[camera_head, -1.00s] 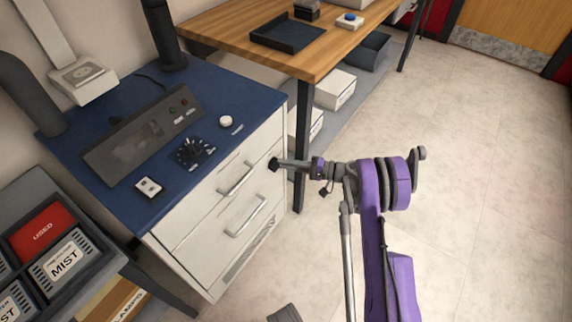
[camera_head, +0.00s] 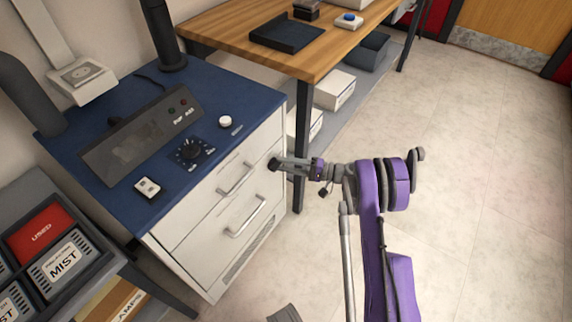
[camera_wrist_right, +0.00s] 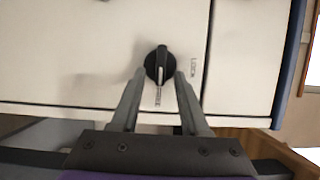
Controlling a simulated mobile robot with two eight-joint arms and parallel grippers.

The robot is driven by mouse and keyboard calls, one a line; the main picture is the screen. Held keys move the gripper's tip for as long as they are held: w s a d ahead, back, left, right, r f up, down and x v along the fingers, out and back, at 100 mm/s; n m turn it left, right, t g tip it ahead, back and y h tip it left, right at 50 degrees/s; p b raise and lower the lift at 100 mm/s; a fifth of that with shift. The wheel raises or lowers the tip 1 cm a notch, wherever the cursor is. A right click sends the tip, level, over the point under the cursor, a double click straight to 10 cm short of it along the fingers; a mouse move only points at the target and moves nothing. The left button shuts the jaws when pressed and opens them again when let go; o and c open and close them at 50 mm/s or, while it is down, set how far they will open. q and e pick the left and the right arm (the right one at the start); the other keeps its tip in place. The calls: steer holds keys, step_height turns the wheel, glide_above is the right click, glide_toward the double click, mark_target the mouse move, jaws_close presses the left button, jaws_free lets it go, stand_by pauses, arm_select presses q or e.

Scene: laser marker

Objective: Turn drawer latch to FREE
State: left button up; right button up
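The drawer latch is a black round knob on the white drawer front. In the right wrist view the latch (camera_wrist_right: 160,65) shows a white pointer line aimed down the picture at the FREE label (camera_wrist_right: 158,96). The LOCK label (camera_wrist_right: 193,67) is to its right. In the head view the latch (camera_head: 274,164) is at the upper right of the cabinet front. My right gripper (camera_wrist_right: 161,76) has its two fingers apart, one on each side of the knob. It also shows in the head view (camera_head: 284,165). Whether the fingertips touch the knob is hard to tell.
The white cabinet (camera_head: 190,245) has two drawers with bar handles and a blue top (camera_head: 95,175) with a control panel (camera_head: 140,138). A wooden table (camera_head: 235,42) stands behind it. A grey rack (camera_head: 85,225) is at the left. The floor to the right is open.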

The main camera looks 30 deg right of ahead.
steer(key=p+v, duration=0.2)
steer(key=v, duration=0.8)
steer(key=shift+s+d, duration=0.25)
steer(key=shift+s, duration=0.05)
